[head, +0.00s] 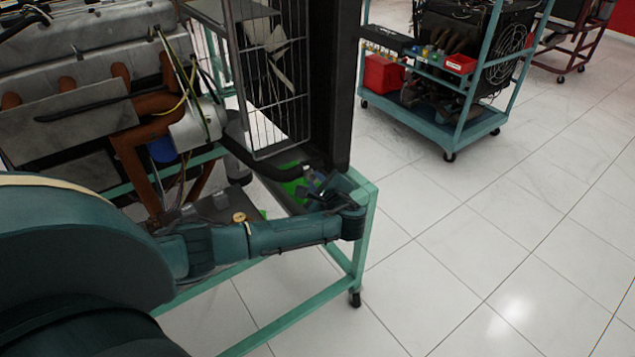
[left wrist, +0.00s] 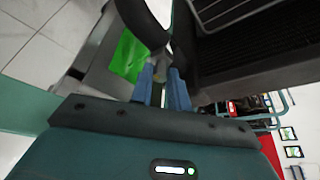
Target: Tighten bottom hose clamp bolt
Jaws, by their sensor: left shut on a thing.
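The black bottom hose (head: 255,166) curves from the engine to the foot of the radiator (head: 335,80). In the left wrist view the hose (left wrist: 140,22) is at the top. My left gripper (head: 316,186) is at the hose's radiator end. In the left wrist view its two blue fingers (left wrist: 162,84) are close together at a small greyish fitting (left wrist: 162,65) by the hose end, apparently the clamp bolt. The fingers are shut on this small part. The clamp band cannot be made out clearly. My right gripper is not in view.
The engine (head: 75,80) and radiator stand on a teal frame (head: 365,225). A green sheet (head: 292,185) lies below the hose, also in the left wrist view (left wrist: 128,58). A wire guard (head: 270,70) stands beside the radiator. Another teal cart (head: 480,125) is farther back. The tiled floor at right is clear.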

